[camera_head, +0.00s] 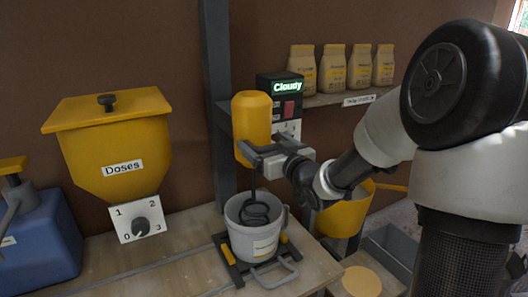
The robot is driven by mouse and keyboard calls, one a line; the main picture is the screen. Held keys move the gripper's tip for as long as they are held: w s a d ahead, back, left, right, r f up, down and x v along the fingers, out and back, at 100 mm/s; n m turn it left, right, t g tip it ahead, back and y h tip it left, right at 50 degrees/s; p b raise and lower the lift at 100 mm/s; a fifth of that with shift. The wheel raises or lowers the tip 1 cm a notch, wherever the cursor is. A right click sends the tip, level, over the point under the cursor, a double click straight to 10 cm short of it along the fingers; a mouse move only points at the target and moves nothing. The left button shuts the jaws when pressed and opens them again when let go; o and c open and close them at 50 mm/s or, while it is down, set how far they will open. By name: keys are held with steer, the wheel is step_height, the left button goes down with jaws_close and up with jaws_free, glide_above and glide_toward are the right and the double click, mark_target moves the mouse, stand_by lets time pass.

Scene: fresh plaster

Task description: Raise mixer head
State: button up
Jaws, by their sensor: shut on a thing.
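The yellow mixer head (251,115) is upright on the stand in the middle of the view. Its dark whisk (256,210) hangs down into a grey bucket (242,241), with its lower loops at the bucket's mouth. My gripper (256,156) comes from the right and is shut on the lower part of the mixer head. The fingers hide part of that lower edge. The dark control box (283,85) behind it has a screen reading "Cloudy" and a red switch (289,109).
The bucket stands in a dark holder (230,262) on a wooden bench (165,272). A yellow "Doses" hopper (112,145) with a dial is at left, beside a blue container (40,235). Several bags (332,70) stand on a shelf. A yellow bucket (343,216) is behind my arm.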

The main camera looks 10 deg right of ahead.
mark_target(261, 104)
step_height(261, 104, up, 11)
steer(key=p, duration=0.5)
steer(key=shift+f, duration=0.15)
steer(key=shift+w, duration=0.1)
steer(key=o, duration=1.3)
steer(key=shift+f, duration=0.15)
